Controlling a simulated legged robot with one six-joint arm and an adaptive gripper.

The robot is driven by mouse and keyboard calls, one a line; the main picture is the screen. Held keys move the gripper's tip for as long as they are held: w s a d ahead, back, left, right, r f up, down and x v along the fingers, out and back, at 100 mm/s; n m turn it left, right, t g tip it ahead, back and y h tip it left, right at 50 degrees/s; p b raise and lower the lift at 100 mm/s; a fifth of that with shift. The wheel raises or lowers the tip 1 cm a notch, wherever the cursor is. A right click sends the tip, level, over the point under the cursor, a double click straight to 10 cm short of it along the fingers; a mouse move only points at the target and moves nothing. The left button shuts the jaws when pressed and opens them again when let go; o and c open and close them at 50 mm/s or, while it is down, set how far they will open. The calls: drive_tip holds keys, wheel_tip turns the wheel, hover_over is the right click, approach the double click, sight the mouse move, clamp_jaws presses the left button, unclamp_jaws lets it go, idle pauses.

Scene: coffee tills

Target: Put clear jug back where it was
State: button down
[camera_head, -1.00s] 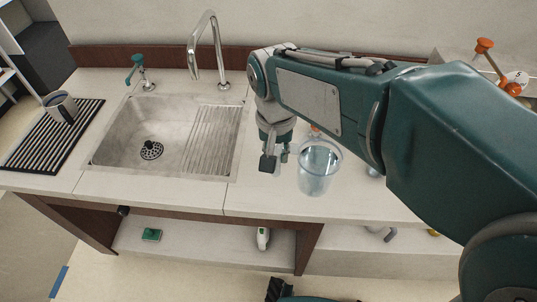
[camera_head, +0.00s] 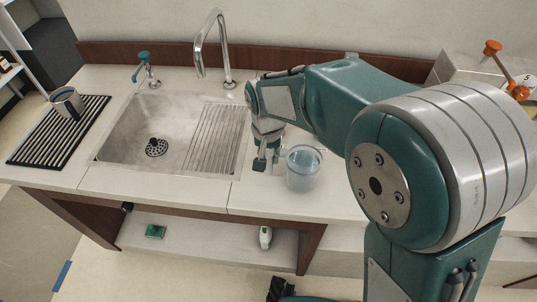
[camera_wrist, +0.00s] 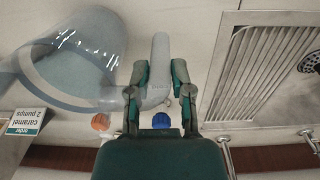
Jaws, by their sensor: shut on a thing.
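The clear jug (camera_head: 303,171) is upright over the counter, just right of the sink's ribbed drainboard in the head view. It looks pale and see-through. In the wrist view the jug (camera_wrist: 72,68) fills the left side, and its handle (camera_wrist: 160,60) runs between the fingers. My gripper (camera_head: 265,160) is left of the jug, shut on that handle; the gripper also shows in the wrist view (camera_wrist: 160,82). I cannot tell whether the jug's base touches the counter.
The sink (camera_head: 165,125) with a tall faucet (camera_head: 205,45) is to the left. A mug (camera_head: 67,103) stands on a black striped mat (camera_head: 55,145). A small sign (camera_wrist: 26,122) and an orange-capped item (camera_wrist: 100,121) are near the jug. The counter front (camera_head: 255,200) is clear.

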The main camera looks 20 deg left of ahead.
drive_tip(key=c, duration=0.5)
unclamp_jaws()
drive_tip(key=shift+f, duration=0.1)
wheel_tip(320, 180, up, 12)
drive_tip(key=shift+s+a+r, duration=0.1)
drive_tip(key=shift+a, duration=0.05)
drive_tip(key=shift+d+r, duration=0.15)
drive_tip(key=shift+d, duration=0.15)
drive_tip(key=s+d+r+t, duration=0.1)
drive_tip(key=s+d, duration=0.2)
drive_tip(key=d, duration=0.5)
drive_tip(key=s+d+r+m+t, duration=0.1)
drive_tip(key=s+d+r+t, duration=0.1)
drive_tip(key=d, duration=0.6)
drive_tip(key=s+d+r+t, duration=0.1)
drive_tip(key=s+d, duration=0.2)
drive_tip(key=d, duration=0.5)
drive_tip(key=shift+m+t, duration=0.5)
drive_tip(key=shift+t, duration=0.2)
drive_tip(key=s+d, duration=0.1)
drive_tip(key=s, duration=0.1)
drive_tip(key=s+d+f, duration=0.1)
drive_tip(key=d, duration=0.1)
drive_tip(key=s+d+f, duration=0.1)
drive_tip(key=s+d, duration=0.1)
drive_tip(key=shift+s+f, duration=0.15)
drive_tip(key=shift+s, duration=0.2)
